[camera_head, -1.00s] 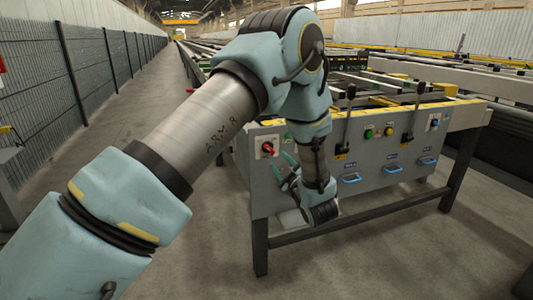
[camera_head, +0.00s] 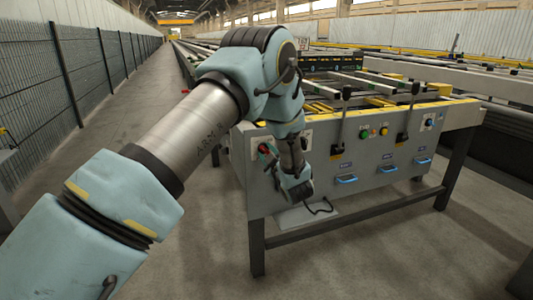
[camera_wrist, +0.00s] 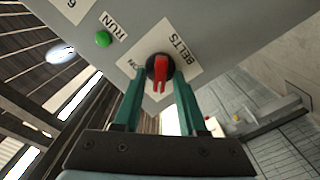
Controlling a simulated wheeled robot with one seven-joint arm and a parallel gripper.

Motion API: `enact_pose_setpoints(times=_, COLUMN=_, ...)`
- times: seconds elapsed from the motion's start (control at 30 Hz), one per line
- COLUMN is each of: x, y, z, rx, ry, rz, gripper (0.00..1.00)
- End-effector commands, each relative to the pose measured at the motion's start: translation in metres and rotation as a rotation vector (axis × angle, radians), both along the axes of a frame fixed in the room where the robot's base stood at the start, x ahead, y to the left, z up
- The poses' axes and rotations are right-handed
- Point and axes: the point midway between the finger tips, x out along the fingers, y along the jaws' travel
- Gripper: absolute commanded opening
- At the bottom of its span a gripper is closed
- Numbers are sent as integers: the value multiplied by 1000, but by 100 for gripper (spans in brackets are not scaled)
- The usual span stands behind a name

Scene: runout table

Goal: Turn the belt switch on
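The belt switch (camera_wrist: 161,66) is a red knob on a round black base, on a white plate lettered BELTS, with ON partly visible beside it. Its red grip stands roughly upright in the wrist view. In the head view the switch (camera_head: 264,149) is at the left end of the grey panel, partly covered by my gripper (camera_head: 271,152). In the wrist view my gripper (camera_wrist: 160,84) is open, with one green finger on each side of the knob. I cannot tell whether the fingers touch it.
A green RUN lamp (camera_wrist: 103,39) sits beside the switch plate. Farther right on the panel are a green button (camera_head: 364,134), a yellow button (camera_head: 385,131), upright levers (camera_head: 346,93) and blue handles (camera_head: 346,180). A wire fence (camera_head: 90,75) runs along the left, with open floor between.

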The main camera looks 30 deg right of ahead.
Motion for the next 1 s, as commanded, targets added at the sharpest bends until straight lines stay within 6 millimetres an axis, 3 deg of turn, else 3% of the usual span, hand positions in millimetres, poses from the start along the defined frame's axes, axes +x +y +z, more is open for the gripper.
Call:
enact_pose_setpoints(times=0.03, x=0, y=0, z=0, rx=0, ry=0, rz=0, gripper=34)
enact_pose_setpoints(times=0.33, x=0, y=0, z=0, rx=0, ry=0, rz=0, gripper=0)
enact_pose_setpoints(times=1.0, x=0, y=0, z=0, rx=51, ry=-5, rz=1, gripper=0)
